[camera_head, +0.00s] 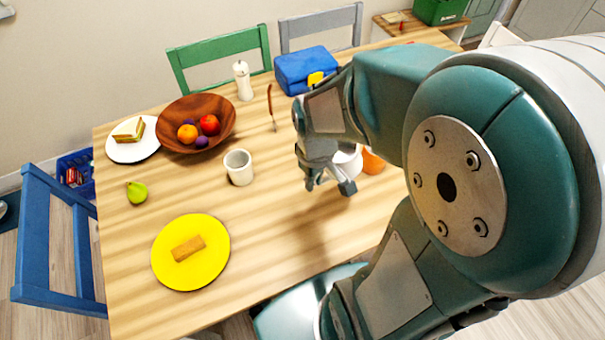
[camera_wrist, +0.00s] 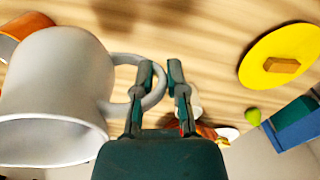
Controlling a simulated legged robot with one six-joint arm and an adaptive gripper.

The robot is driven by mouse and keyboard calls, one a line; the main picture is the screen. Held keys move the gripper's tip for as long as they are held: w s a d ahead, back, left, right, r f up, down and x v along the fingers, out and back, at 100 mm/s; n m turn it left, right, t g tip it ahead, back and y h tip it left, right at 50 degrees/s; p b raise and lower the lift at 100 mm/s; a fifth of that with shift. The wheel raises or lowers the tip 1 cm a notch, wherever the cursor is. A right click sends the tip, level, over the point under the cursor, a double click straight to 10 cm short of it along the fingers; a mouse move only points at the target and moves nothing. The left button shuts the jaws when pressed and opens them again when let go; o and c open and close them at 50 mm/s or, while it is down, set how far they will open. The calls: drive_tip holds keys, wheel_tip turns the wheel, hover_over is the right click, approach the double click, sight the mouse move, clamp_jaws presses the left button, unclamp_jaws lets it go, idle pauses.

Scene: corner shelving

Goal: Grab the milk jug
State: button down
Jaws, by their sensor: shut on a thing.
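The milk jug is a white, open-topped vessel with a loop handle. In the wrist view the jug (camera_wrist: 55,85) fills the left side, and its handle reaches between my fingers. My gripper (camera_wrist: 160,75) is shut on the handle, with one finger inside the loop and the other outside it. In the head view the jug (camera_head: 348,161) shows only in part behind my gripper (camera_head: 328,186), near the right side of the table. I cannot tell whether its base touches the table.
An orange vessel (camera_head: 373,162) stands close beside the jug. A white mug (camera_head: 238,167), wooden fruit bowl (camera_head: 170,140), yellow plate (camera_head: 210,268) and green pear (camera_head: 137,193) are to the left. A blue bag (camera_head: 303,68) is behind. The table between mug and jug is clear.

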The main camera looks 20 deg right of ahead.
drive_tip(key=shift+s+d+r, duration=0.25)
drive_tip(key=shift+s+r, duration=0.05)
drive_tip(key=shift+s, duration=0.25)
drive_tip(key=shift+s+d+r, duration=0.2)
drive_tip(key=shift+s+r, duration=0.05)
drive_tip(key=shift+s, duration=0.3)
drive_tip(key=shift+s+d+r, duration=0.25)
drive_tip(key=shift+s+r, duration=0.05)
drive_tip(key=shift+s, duration=0.25)
